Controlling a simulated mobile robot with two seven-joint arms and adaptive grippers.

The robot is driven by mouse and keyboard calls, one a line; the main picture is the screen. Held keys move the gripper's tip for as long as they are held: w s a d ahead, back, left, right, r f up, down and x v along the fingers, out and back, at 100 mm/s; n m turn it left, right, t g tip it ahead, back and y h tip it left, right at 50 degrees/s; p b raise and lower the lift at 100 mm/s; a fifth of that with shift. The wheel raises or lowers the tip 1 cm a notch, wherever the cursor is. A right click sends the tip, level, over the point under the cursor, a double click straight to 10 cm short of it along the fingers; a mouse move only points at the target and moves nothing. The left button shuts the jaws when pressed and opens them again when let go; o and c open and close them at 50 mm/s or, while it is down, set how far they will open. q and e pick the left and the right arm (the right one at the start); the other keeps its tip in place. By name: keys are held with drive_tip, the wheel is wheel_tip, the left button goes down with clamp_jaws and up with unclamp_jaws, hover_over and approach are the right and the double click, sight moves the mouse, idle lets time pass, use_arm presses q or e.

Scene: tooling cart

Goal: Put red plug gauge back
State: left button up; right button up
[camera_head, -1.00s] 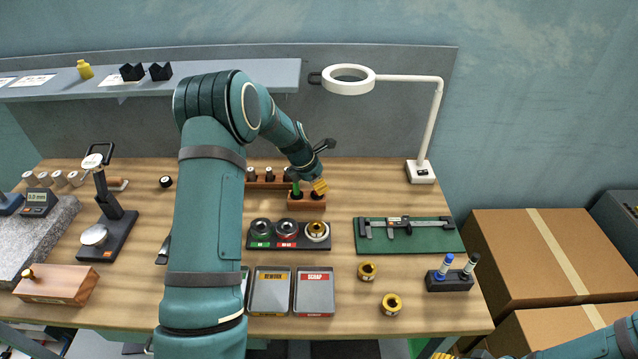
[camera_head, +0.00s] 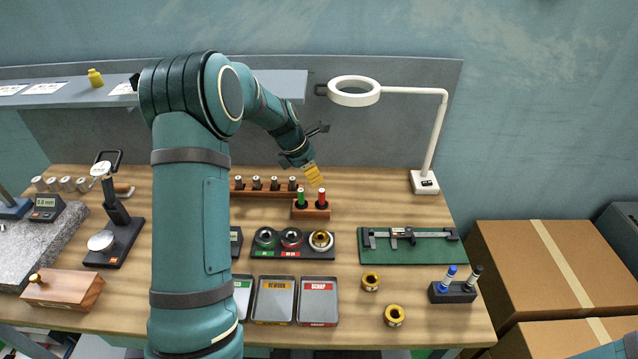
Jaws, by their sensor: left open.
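The red plug gauge (camera_head: 321,196) stands upright in the right hole of a small wooden block (camera_head: 311,213). The green plug gauge (camera_head: 300,197) stands beside it in the same block. My left gripper (camera_head: 314,176), with yellow fingers, is just above and behind the red gauge, apart from it as far as I can see. It is open and appears empty. My right gripper is out of view; only a bit of my right arm shows at the lower right corner.
A wooden rack (camera_head: 258,187) with several grey-topped pins is behind. A dark tray (camera_head: 292,245) with ring gauges is in front. A caliper on a green mat (camera_head: 412,253) lies right. A lamp (camera_head: 424,182) stands at the back right. Metal bins (camera_head: 318,318) are at the front.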

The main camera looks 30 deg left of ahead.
use_arm(q)
drive_tip(key=shift+v, duration=1.45)
